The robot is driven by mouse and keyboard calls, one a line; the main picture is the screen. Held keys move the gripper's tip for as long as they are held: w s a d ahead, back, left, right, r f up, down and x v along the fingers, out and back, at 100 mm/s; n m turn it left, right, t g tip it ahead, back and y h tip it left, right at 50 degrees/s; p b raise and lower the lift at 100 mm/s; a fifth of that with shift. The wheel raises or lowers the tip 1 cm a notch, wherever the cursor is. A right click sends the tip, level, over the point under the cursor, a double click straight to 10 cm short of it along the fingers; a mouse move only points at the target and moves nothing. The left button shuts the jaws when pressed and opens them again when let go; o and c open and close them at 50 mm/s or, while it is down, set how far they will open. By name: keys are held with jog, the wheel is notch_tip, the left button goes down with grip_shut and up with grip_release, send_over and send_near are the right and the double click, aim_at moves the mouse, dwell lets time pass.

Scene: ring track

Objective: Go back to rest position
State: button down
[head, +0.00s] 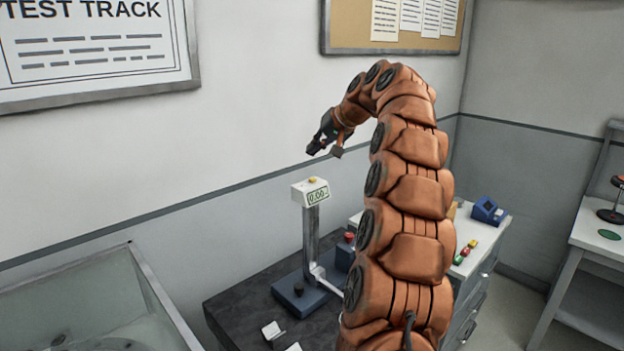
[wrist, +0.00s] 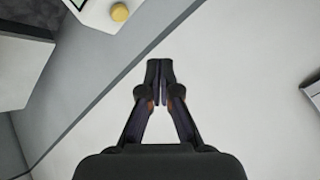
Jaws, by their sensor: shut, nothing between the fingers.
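My gripper (head: 325,148) is at the end of my raised, curved copper arm in the head view. It hangs in the air above and a little right of a tall instrument (head: 311,193) with a readout of about 0.00. In the wrist view my gripper (wrist: 159,72) is shut, fingertips together, with nothing between them. The instrument's white head with a yellow button (wrist: 119,12) shows at the top of the wrist view, apart from the fingers.
The instrument stands on a dark bench (head: 245,304). A white cabinet (head: 490,240) with small coloured items and a blue device (head: 488,211) stands right of my arm. A glass-sided tank (head: 90,300) is at lower left. A side table (head: 595,232) is at far right.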

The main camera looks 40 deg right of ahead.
jog(key=shift+a, duration=0.1)
dwell(0.3)
jog(key=s+a+f+n+g, duration=0.1)
jog(key=s+a+f+g, duration=0.15)
jog(key=s+a, duration=0.45)
jog(key=s+a+f+n+g+y, duration=0.1)
jog(key=s+a+f, duration=0.25)
jog(key=a, duration=0.75)
jog(key=s+a+f+n+g, duration=0.2)
jog(key=s+a+f, duration=0.2)
jog(key=a, duration=0.5)
jog(key=s+a+f+g+h, duration=0.1)
jog(key=s+f, duration=0.4)
jog(key=s, duration=0.5)
jog(key=s+a+f+n+g+h, duration=0.1)
jog(key=s+f, duration=0.4)
jog(key=s, duration=0.5)
jog(key=s+a+f+n+g+h, duration=0.1)
jog(key=s+f, duration=0.4)
jog(key=s, duration=0.5)
jog(key=shift+s+a+g, duration=0.4)
jog(key=shift+a+g, duration=0.4)
jog(key=shift+g, duration=0.35)
jog(key=shift+d+r, duration=0.1)
